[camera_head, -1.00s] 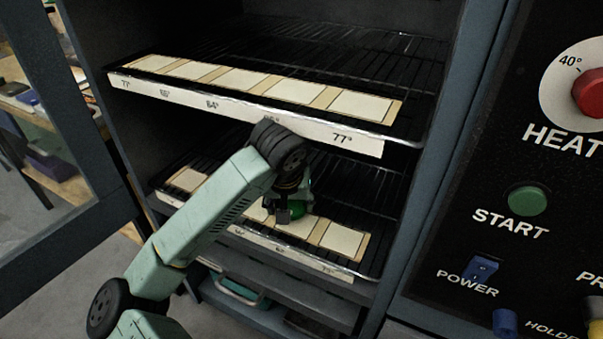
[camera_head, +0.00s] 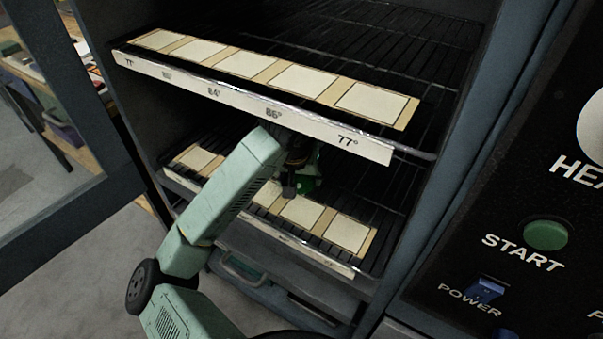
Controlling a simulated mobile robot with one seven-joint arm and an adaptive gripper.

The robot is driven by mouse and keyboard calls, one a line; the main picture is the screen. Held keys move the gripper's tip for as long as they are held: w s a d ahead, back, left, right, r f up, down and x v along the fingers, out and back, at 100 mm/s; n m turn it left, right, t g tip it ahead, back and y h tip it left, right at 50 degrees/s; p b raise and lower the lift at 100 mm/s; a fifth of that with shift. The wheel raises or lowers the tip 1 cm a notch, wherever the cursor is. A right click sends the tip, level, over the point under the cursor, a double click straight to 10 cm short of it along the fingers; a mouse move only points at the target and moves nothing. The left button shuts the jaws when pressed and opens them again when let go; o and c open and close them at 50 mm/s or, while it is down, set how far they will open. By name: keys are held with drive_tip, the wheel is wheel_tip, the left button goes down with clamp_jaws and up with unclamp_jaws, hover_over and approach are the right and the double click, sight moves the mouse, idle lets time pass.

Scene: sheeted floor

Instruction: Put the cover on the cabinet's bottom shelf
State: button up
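The cabinet (camera_head: 450,185) stands open with two wire shelves in view. The bottom shelf (camera_head: 383,222) carries a strip of pale square pads along its front. My gripper (camera_head: 300,190) is inside the cabinet, just above the bottom shelf and under the upper one. A green object (camera_head: 308,184), perhaps the cover, shows at the gripper's fingers. It is small and partly hidden by the gripper, so I cannot tell whether the fingers are shut on it or whether it touches the shelf.
The upper shelf (camera_head: 250,107), with its temperature-marked front edge, hangs close above my arm. The open glass door (camera_head: 75,190) is at left. A control panel with a green START button (camera_head: 546,236) is at right. A drawer-like tray (camera_head: 245,272) lies below.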

drive_tip(key=shift+f+b, duration=0.15)
drive_tip(key=shift+b, duration=0.15)
drive_tip(key=o, duration=1.3)
drive_tip(key=shift+o, duration=0.2)
drive_tip(key=shift+r, duration=0.35)
drive_tip(key=s+b, duration=0.1)
drive_tip(key=s, duration=0.2)
drive_tip(key=s+a+b, duration=0.1)
drive_tip(key=s, duration=0.2)
drive_tip(key=s+a+b, duration=0.1)
drive_tip(key=s, duration=0.2)
drive_tip(key=shift+s+a+b, duration=0.25)
drive_tip(key=shift+s+b, duration=0.1)
drive_tip(key=shift+s, duration=0.05)
drive_tip(key=shift+s+a+r+b, duration=0.1)
drive_tip(key=shift+s+b, duration=0.55)
drive_tip(key=shift+b, duration=0.25)
drive_tip(key=shift+s+a+r+b, duration=0.1)
drive_tip(key=shift+s+r+b, duration=0.25)
drive_tip(key=shift+s, duration=0.2)
